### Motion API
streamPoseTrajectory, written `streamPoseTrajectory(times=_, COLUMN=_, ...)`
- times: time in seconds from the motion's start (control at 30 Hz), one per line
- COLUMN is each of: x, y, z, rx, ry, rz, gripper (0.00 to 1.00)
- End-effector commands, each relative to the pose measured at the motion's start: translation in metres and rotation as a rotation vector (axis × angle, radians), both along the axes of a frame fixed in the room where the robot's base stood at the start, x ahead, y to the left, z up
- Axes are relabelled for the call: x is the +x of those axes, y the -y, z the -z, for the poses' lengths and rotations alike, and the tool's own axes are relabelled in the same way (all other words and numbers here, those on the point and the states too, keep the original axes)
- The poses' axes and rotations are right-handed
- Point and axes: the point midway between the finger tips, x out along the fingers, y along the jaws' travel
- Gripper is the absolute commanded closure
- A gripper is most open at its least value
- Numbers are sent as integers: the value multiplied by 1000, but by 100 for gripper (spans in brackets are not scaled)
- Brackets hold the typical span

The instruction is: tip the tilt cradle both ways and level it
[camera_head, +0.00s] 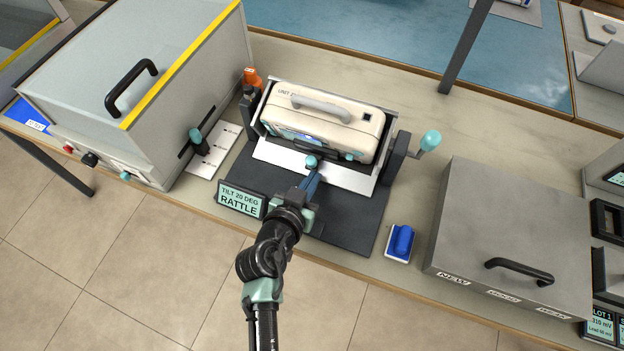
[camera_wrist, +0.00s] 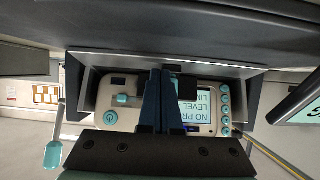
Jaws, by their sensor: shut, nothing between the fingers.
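The tilt cradle (camera_head: 386,160) is a grey frame on a dark base plate. It holds a cream monitor (camera_head: 345,108) labelled "UNIT" and looks tilted. A crank arm with a teal knob (camera_head: 430,140) stands out on the cradle's right; a teal knob also shows in the wrist view (camera_wrist: 53,155). The cradle's display (camera_head: 241,200) reads "TILT 20 DEG RATTLE". My gripper (camera_head: 312,176) is shut and empty in front of the monitor, away from the crank. In the wrist view its fingers (camera_wrist: 160,80) cover part of the monitor's front; whether they touch it is unclear.
A large case with a black handle (camera_head: 130,87) stands left. A blue block on a white pad (camera_head: 402,242) lies right of the base plate. A grey box labelled "NEW" (camera_head: 510,220) stands further right.

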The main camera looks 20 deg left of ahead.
Motion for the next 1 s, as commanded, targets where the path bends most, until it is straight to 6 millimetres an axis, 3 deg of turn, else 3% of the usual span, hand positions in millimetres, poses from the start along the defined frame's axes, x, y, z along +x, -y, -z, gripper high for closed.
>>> streamPoseTrajectory(times=1.0, x=7, y=0, z=17, rx=-1, ry=-3, rz=0, gripper=100)
